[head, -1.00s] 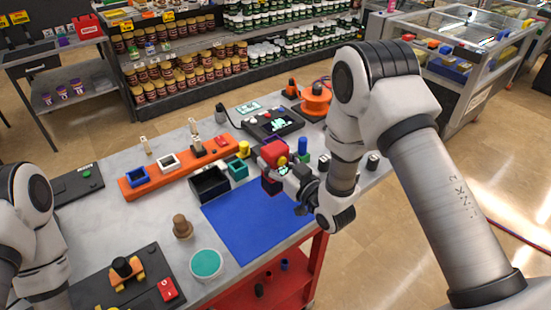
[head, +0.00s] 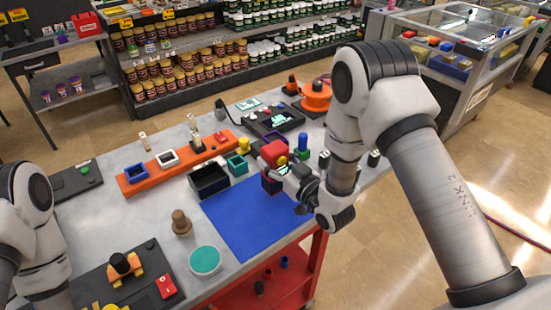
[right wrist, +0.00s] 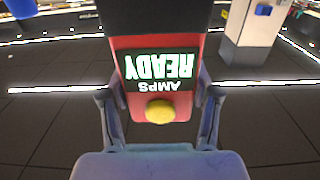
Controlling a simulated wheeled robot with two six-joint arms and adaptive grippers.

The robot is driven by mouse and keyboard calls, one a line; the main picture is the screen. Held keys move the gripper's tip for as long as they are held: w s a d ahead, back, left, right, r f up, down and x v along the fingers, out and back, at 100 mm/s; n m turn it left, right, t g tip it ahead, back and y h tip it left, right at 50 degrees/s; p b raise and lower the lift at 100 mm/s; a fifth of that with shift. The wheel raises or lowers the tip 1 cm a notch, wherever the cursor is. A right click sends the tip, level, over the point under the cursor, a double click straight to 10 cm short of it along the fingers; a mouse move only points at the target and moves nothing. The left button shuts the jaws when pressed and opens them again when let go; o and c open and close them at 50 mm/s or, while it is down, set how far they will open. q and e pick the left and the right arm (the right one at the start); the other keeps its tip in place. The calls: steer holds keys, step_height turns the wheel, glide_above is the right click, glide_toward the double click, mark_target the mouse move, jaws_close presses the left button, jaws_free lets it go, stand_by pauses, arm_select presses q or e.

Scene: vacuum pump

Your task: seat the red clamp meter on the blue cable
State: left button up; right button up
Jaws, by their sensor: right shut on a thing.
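The red clamp meter (head: 272,154) is held upright by my right gripper (head: 287,173), over the far right part of the blue mat. In the right wrist view the clamp meter (right wrist: 155,45) sits between both fingers of my right gripper (right wrist: 158,108). Its dark screen reads "AMPS READY" upside down, with a yellow button by it. The meter's jaw end is not in the wrist view. I cannot make out the blue cable in either view. My left arm shows at the left edge of the head view, but its gripper is not visible.
The blue mat (head: 248,222) lies on the grey table. Behind it stand a black bin (head: 209,180), a teal bin (head: 237,165) and an orange rack (head: 135,186). A blue cylinder (head: 302,142) and an orange reel (head: 317,96) are beyond the meter. A wooden knob (head: 181,222) stands left of the mat.

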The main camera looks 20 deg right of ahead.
mark_target(275, 148)
steer(key=shift+f+b, duration=0.55)
steer(key=shift+f, duration=0.2)
steer(key=shift+f, duration=0.1)
steer(key=shift+f+b, duration=0.5)
steer(key=shift+b, duration=0.1)
steer(key=o, duration=1.4)
steer(key=shift+r+p, duration=2.9)
steer(key=shift+r, duration=1.65)
